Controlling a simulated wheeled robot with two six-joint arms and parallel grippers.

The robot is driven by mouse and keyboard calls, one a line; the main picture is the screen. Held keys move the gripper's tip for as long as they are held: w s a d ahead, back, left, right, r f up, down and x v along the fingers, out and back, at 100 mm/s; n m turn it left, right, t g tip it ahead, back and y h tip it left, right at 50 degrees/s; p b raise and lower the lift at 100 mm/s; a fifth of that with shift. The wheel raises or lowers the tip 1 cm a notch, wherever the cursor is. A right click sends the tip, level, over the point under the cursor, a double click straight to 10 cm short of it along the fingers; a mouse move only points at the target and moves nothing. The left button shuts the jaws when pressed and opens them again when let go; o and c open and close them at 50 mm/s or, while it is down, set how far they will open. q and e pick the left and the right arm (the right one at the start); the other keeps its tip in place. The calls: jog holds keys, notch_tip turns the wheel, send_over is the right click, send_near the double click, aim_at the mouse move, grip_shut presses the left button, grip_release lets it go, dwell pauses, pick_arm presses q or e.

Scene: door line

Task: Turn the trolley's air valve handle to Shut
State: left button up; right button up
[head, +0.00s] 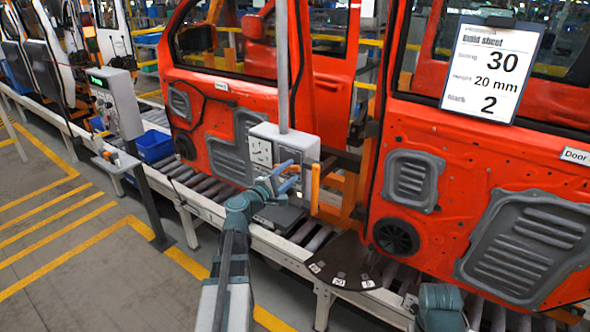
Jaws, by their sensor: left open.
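A white box (312,150) hangs on a grey post in front of the red doors. Its left face carries a small panel with dark marks (261,152), too small to read. I cannot make out the air valve handle for certain or its position; my gripper covers part of the box's lower front. My left gripper (288,177) is open, its two light-blue fingers pointing right at the box's lower part. I cannot tell whether they touch anything. A teal part of my right arm shows at the bottom right; its fingers are not in view.
Red doors (440,135) stand along the roller conveyor (195,182). A build sheet (490,70) hangs on the right door. An orange frame (352,187) stands right of the box. A dark fan-shaped plate (343,262) carries small labels. A grey control post (115,103) stands left.

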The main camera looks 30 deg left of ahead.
aim_at(294, 170)
pick_arm(q)
jog(key=shift+w+d, duration=0.15)
jog(key=shift+w, duration=1.5)
jog(key=shift+c, duration=0.3)
grip_shut()
